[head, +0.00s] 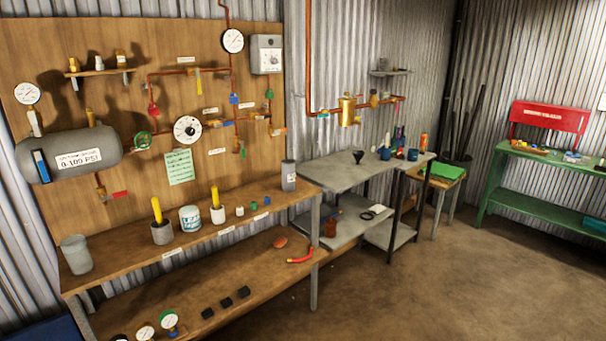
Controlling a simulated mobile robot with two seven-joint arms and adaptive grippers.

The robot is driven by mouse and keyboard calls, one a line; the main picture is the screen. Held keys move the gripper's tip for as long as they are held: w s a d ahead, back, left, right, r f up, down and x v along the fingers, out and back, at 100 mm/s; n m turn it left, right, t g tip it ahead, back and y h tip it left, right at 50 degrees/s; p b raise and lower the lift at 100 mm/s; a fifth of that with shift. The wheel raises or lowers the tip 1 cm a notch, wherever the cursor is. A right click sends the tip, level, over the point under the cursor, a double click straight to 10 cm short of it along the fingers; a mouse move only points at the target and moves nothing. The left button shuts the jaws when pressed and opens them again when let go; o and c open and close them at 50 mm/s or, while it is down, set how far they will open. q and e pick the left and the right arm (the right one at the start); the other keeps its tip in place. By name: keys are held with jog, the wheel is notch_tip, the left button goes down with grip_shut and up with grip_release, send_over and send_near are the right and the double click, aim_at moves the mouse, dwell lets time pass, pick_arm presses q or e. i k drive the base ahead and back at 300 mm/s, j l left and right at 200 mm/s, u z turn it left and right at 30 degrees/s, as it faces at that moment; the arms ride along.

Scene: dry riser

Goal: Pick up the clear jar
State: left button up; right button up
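No thing in the head view is plainly a clear jar. A pale grey, open-topped cup-like container (76,254) stands upright at the left end of the wooden bench top; I cannot tell whether it is see-through. A white labelled can (190,219) and a grey cylinder (289,175) stand farther right on the same bench. A small reddish-brown container (331,227) is on the metal table's lower shelf. Neither of my grippers is in view.
The wooden bench (130,262) also holds yellow-handled tools in pots and small caps. Gauges and black blocks lie on its lower shelf (240,290). A metal table (335,174) and a green bench (520,165) stand farther right. The floor (450,280) at front right is clear.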

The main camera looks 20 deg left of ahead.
aim_at(74, 249)
jog(key=i+u, duration=0.2)
jog(key=u, duration=0.2)
jog(key=i+u, duration=0.45)
jog(key=u, duration=0.3)
jog(key=i+l+u, duration=0.15)
jog(key=u, duration=0.25)
jog(key=i+u, duration=0.2)
jog(key=u, duration=0.25)
jog(key=i+l+u, duration=0.15)
jog(key=u, duration=0.25)
jog(key=i+l+u, duration=0.15)
jog(key=u, duration=0.3)
